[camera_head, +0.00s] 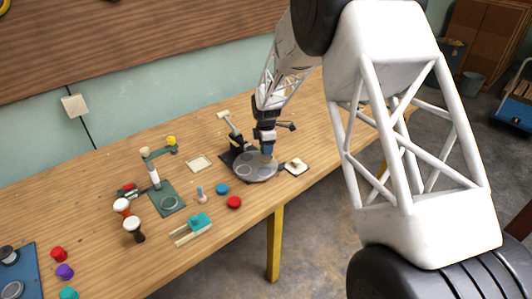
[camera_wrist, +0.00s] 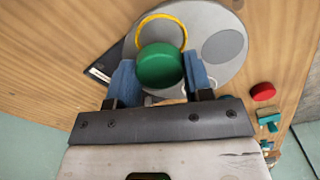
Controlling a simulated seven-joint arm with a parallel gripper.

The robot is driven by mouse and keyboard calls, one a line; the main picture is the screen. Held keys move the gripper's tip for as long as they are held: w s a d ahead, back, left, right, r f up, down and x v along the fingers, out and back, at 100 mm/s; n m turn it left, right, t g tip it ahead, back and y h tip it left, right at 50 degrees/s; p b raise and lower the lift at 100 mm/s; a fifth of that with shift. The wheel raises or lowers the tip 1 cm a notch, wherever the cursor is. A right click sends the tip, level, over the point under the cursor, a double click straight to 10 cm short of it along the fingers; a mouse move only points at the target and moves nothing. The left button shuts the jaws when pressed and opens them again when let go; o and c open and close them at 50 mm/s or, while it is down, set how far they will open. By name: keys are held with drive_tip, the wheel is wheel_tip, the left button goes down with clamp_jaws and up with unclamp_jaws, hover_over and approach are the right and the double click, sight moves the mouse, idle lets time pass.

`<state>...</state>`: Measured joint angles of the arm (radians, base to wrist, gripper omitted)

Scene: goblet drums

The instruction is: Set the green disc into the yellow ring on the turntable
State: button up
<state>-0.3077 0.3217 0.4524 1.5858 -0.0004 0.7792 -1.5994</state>
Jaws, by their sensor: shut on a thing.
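The green disc (camera_wrist: 159,66) is between the two blue fingers of my gripper (camera_wrist: 160,80) in the wrist view, and the gripper is shut on it. The yellow ring (camera_wrist: 164,20) lies on the grey turntable (camera_wrist: 205,18), and the green disc overlaps its near part in this view. I cannot tell the height of the disc above the turntable. In the head view, my gripper (camera_head: 267,152) is over the turntable (camera_head: 246,173); the disc and ring are not clearly seen there.
A red disc (camera_head: 234,202) and a blue disc (camera_head: 222,188) lie left of the turntable in the head view. A green stand (camera_head: 166,199), small goblet drums (camera_head: 133,229) and a teal tool (camera_head: 193,228) are farther left.

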sight(267, 159)
drive_tip(key=shift+s+f, duration=0.1)
drive_tip(key=shift+f, duration=1.45)
drive_tip(key=shift+f, duration=0.75)
drive_tip(key=o, duration=0.7)
drive_tip(key=shift+s+f, duration=0.1)
drive_tip(key=shift+o, duration=1)
drive_tip(key=shift+s+f, duration=0.1)
drive_tip(key=shift+d+f, duration=0.1)
drive_tip(key=shift+f, duration=0.05)
drive_tip(key=shift+s, duration=0.1)
drive_tip(key=r, duration=1.2)
drive_tip(key=shift+w+r, duration=0.25)
drive_tip(key=shift+w, duration=0.1)
drive_tip(key=shift+r, duration=0.85)
